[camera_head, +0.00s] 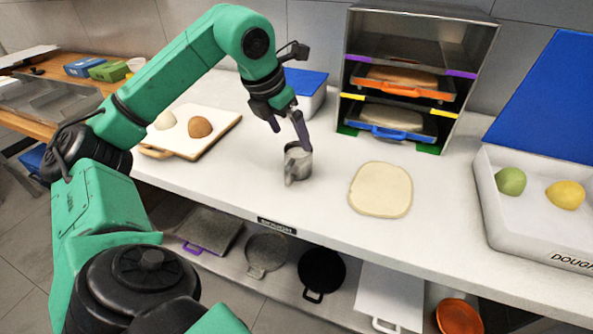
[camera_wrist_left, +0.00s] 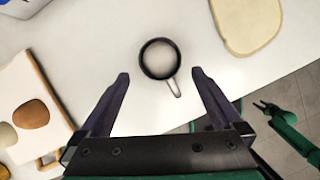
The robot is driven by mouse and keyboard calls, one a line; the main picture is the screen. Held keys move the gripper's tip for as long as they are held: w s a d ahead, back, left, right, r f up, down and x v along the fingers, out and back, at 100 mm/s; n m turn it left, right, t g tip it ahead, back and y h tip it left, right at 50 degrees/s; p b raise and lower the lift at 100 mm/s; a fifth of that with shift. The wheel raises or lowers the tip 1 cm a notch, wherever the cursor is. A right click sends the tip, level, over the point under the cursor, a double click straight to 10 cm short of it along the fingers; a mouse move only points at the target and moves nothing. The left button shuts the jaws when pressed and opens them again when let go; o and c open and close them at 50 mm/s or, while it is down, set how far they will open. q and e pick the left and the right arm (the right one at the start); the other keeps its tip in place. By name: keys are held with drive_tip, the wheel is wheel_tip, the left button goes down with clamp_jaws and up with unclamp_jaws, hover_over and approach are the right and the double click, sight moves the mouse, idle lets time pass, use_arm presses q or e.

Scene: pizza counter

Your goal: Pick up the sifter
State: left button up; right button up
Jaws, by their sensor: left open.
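The sifter, a small grey metal cup with a side handle (camera_head: 297,163), stands upright on the white counter. In the left wrist view the sifter (camera_wrist_left: 159,58) shows from above as a round cup, its handle pointing down and right. My left gripper (camera_head: 290,132) is just above the sifter, pointing down. In the left wrist view my left gripper (camera_wrist_left: 160,76) is open and empty, with the handle between the lines of its fingers and the cup just beyond the tips. My right gripper (camera_wrist_left: 267,108) shows small at the right edge of that view, over the floor; its jaws are too small to judge.
A flat dough round (camera_head: 380,189) lies right of the sifter. A cutting board (camera_head: 215,135) with dough balls is at left. A metal rack (camera_head: 346,60) with trays and a blue-lidded container (camera_head: 305,83) stand behind. A white dough tray (camera_head: 510,222) is at right. The counter around the sifter is clear.

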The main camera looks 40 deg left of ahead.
sight(298, 149)
use_arm(q)
drive_tip(key=x, duration=0.7)
drive_tip(key=shift+w, duration=0.15)
drive_tip(key=c, duration=1.3)
